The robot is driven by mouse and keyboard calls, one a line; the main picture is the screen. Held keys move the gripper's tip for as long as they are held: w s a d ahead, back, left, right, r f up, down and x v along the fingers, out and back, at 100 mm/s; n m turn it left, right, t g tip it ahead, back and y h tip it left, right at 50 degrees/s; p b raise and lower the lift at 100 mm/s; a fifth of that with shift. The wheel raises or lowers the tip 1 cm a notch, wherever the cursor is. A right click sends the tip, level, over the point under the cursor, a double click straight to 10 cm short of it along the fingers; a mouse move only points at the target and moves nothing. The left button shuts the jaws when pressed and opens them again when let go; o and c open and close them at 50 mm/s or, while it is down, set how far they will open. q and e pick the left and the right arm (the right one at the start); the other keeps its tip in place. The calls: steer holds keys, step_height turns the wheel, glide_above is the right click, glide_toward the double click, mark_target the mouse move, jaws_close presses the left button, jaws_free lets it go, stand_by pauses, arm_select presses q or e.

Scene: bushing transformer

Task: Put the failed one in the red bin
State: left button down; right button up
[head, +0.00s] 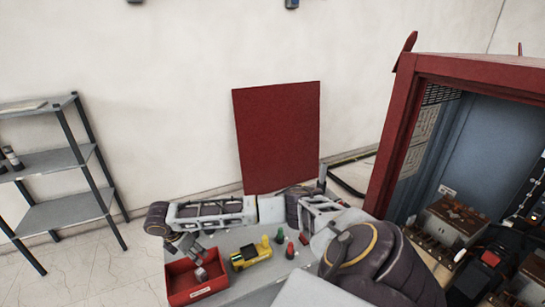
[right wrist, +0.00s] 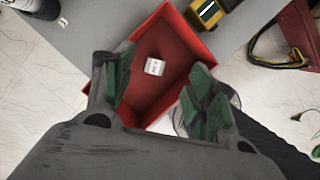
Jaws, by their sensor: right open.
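The red bin (head: 182,294) stands at the front left end of the grey table, with a pale label on its front. It also shows in the right wrist view (right wrist: 190,62). A small whitish block (right wrist: 155,67) with faint dark marks lies on the bin floor; in the head view it looks grey (head: 201,274). My right gripper (head: 193,253) is above the bin. Its green-padded fingers (right wrist: 155,95) are spread apart on either side of the bin's near part, with nothing between them. My left gripper is not in view.
A yellow and black device (head: 251,254) lies right of the bin. A red-framed cabinet (head: 397,130) with electrical parts is at the right. A grey shelf (head: 62,214) stands at the left.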

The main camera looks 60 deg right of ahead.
steer(key=shift+r, duration=0.1)
steer(key=v, duration=1.2)
stand_by(0.9)
